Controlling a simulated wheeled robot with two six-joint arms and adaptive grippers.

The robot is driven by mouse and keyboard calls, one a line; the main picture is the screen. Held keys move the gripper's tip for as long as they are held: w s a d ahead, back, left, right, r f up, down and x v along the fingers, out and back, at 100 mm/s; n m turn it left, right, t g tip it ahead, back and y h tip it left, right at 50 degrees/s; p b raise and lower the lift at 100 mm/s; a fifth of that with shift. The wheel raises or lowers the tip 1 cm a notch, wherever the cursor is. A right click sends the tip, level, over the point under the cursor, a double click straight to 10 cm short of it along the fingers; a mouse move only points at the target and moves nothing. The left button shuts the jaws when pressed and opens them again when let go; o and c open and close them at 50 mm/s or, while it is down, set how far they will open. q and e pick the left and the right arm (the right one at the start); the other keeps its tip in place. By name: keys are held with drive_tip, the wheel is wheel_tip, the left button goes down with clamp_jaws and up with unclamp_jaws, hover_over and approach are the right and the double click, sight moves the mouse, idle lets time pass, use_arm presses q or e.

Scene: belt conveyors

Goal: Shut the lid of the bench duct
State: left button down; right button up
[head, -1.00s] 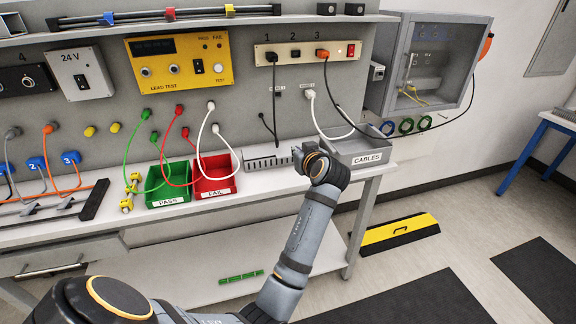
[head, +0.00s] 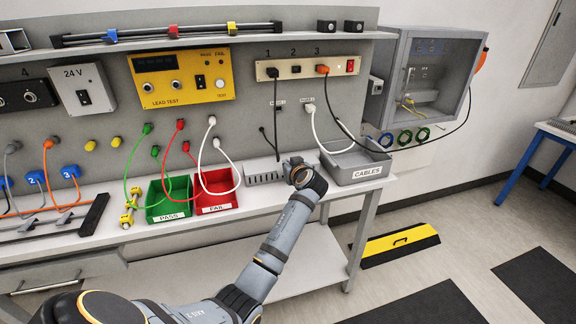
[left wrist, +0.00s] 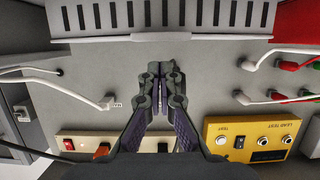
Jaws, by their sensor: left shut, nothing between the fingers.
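The bench duct (head: 264,172) is a short grey slotted channel on the bench, right of the red bin. It also shows upside down at the top of the left wrist view (left wrist: 165,14), its slotted wall running across the picture. I cannot make out its lid clearly or tell its angle. My left gripper (left wrist: 160,72) is shut and empty, its fingertips pointing towards the duct in the left wrist view. In the head view it is at the duct's right end, with the fingertips mostly hidden by my wrist. My right gripper is not in view.
A grey CABLES tray (head: 366,173) stands just right of my left wrist. The red FAIL bin (head: 215,210) and green PASS bin (head: 168,218) stand left of the duct. White and black leads hang from the back panel behind it.

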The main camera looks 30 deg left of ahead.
use_arm(q)
drive_tip(key=shift+f, duration=0.45)
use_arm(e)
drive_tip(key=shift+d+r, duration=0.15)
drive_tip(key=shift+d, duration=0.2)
